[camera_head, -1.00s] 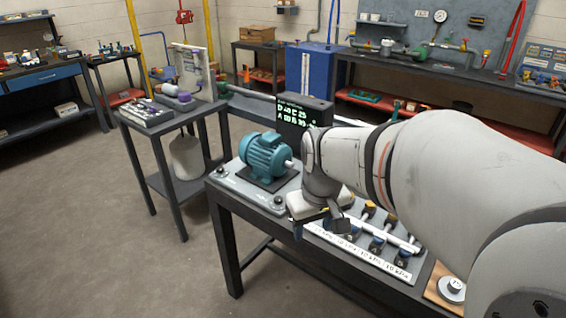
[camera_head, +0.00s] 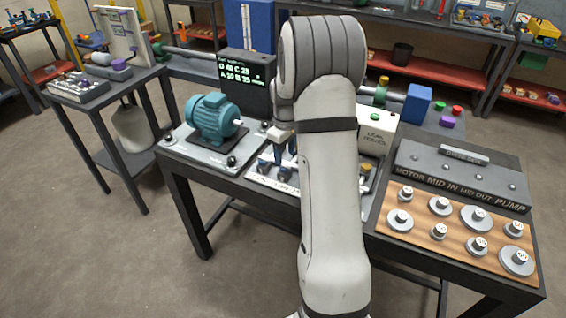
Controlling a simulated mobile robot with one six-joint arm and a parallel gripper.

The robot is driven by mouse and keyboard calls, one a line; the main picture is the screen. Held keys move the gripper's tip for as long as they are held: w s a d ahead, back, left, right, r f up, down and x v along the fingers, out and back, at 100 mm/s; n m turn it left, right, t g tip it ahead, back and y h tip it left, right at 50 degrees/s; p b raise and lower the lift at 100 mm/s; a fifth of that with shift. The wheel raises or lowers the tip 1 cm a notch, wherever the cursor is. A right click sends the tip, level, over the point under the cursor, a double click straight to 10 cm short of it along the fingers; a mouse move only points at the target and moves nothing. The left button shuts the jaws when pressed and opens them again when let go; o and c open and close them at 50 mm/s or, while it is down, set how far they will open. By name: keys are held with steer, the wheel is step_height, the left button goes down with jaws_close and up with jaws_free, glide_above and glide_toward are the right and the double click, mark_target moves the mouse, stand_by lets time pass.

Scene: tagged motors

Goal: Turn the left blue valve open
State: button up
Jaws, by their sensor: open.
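The valve panel (camera_head: 262,184) lies on the dark table, a pale strip with printed labels along its front. The left blue valve (camera_head: 263,166) is a small dark-blue knob at the panel's left end, and another blue valve (camera_head: 285,173) sits just right of it. My arm hides the panel's middle. My gripper (camera_head: 281,152) is open and points down over the left part of the panel, close above or behind these two knobs. It is partly hidden by my arm, and I cannot tell whether it touches a knob.
A teal motor (camera_head: 213,118) on a grey plate stands left of the panel, with a black display (camera_head: 246,82) behind. A wooden board (camera_head: 457,232) with several numbered weights and a grey labelled rack (camera_head: 461,172) stand at right.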

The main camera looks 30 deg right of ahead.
mark_target(285, 167)
steer(key=shift+f, duration=2.3)
steer(key=shift+c, duration=0.2)
steer(key=c, duration=0.9)
